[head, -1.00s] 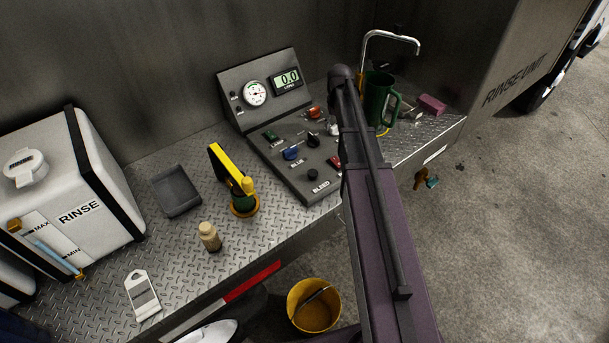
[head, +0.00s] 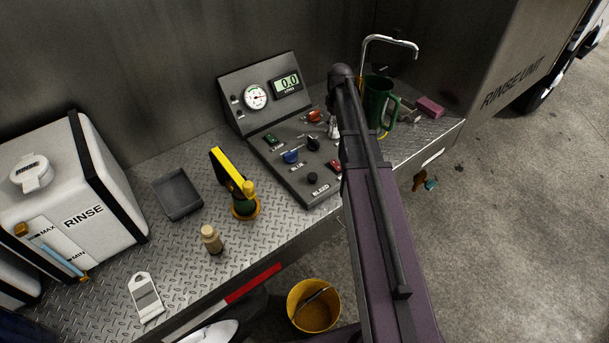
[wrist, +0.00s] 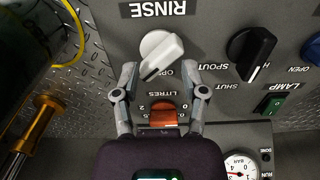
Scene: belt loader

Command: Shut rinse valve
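In the wrist view the white rinse valve knob (wrist: 161,52) sits on the grey control panel beside the RINSE label, which reads upside down. Its raised grip lies tilted. My gripper (wrist: 163,76) is open, its two grey fingers apart, with the tips just below the knob on either side and nothing between them. I cannot tell whether a tip touches it. In the head view my arm covers much of this side of the panel (head: 281,170). A whitish part shows beside the arm, but I cannot tell whether it is the knob or a finger.
A black SPOUT knob (wrist: 252,52) and green LAMP switch (wrist: 270,103) stand to the right in the wrist view. An orange knob (wrist: 163,116) by the LITRES scale lies between the fingers' lower parts. A green jug (head: 378,102) and the tap (head: 388,40) stand beyond my arm.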

